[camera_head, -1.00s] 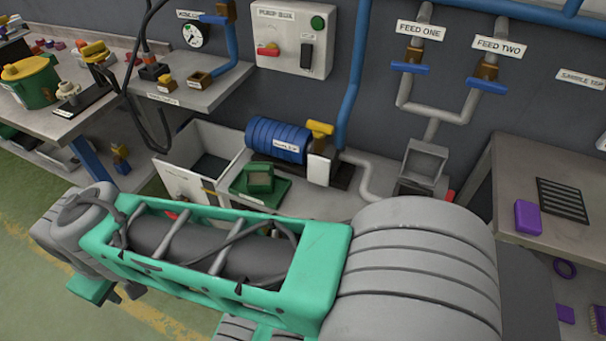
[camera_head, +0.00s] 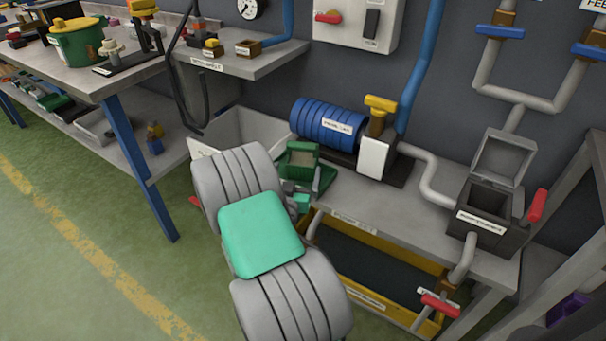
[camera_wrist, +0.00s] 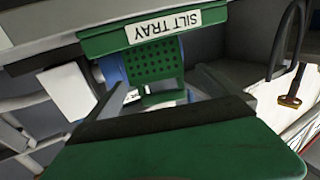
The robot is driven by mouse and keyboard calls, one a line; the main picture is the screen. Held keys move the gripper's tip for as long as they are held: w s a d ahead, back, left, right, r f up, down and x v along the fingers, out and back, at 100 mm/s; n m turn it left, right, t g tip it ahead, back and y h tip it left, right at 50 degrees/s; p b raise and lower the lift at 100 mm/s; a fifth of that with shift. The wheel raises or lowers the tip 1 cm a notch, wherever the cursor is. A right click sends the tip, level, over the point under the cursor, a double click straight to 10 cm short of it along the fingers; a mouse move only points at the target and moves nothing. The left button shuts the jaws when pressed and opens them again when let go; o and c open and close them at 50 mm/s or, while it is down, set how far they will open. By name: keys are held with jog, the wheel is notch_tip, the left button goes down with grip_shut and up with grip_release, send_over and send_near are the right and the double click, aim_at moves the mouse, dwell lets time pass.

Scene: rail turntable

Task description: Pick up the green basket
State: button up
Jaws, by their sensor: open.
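My gripper (camera_head: 299,199) is open, close to the basket's near side and partly hidden by my arm. I cannot tell whether it touches the basket.
A pale open bin (camera_head: 245,128) stands left of the basket. The blue cylinder (camera_head: 327,125) and a yellow-handled valve (camera_head: 380,110) stand to its right. A yellow-framed tray (camera_head: 375,262) lies below the bench. The green floor (camera_head: 80,250) at left is clear.

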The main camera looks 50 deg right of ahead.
aim_at(302, 154)
jog(key=p+x, duration=0.1)
jog(key=x, duration=0.4)
jog(key=p+x, duration=0.1)
jog(key=x, duration=0.1)
jog(key=shift+s+d+r+p, duration=0.15)
jog(key=shift+d+r+p, duration=0.2)
jog(key=shift+d+r, duration=0.1)
jog(key=c, duration=1.7)
